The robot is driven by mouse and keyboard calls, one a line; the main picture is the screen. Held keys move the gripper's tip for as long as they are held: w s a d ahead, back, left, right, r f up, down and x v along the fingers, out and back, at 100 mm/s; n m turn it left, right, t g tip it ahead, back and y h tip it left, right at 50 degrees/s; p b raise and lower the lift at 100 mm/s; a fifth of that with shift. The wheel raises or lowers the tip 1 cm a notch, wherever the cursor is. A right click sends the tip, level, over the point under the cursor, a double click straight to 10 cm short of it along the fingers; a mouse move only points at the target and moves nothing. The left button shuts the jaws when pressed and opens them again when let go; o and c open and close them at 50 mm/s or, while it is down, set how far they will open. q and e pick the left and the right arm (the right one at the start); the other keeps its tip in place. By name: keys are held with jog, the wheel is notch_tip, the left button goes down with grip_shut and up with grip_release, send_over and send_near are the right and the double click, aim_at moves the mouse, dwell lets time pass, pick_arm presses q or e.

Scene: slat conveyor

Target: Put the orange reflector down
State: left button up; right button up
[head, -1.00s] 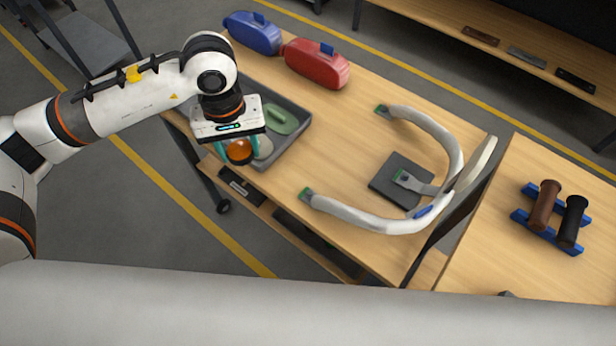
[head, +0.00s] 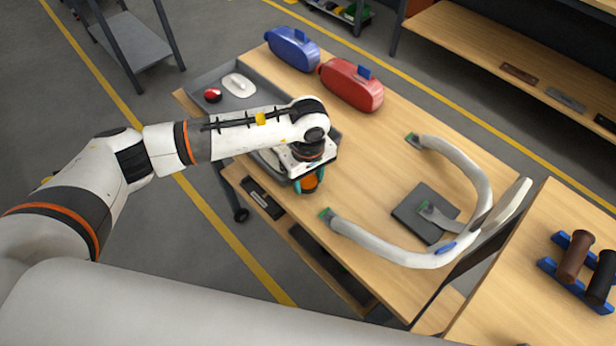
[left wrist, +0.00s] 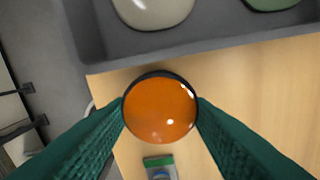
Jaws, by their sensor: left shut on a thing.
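The orange reflector (head: 310,184) is a round disc with a dark rim. My left gripper (left wrist: 160,112) is shut on it, with one teal finger at each side of the disc in the left wrist view. In the head view the gripper and reflector are over the near edge of the wooden table (head: 385,125), just right of the grey tray (head: 201,86). I cannot tell how high the reflector is above the wood. My right gripper is not in view.
A curved grey handlebar frame (head: 385,245) lies to the right, its green-tipped end (head: 326,214) close to my gripper. A dark square plate (head: 412,210) lies within its curve. Blue (head: 293,48) and red (head: 351,84) cases stand at the back. The middle of the table is clear.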

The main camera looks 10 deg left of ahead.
pick_arm(q)
jog(key=shift+f, duration=0.45)
jog(key=shift+f, duration=0.1)
jog(key=shift+f, duration=0.1)
jog(key=o, duration=0.9)
jog(key=shift+o, duration=0.2)
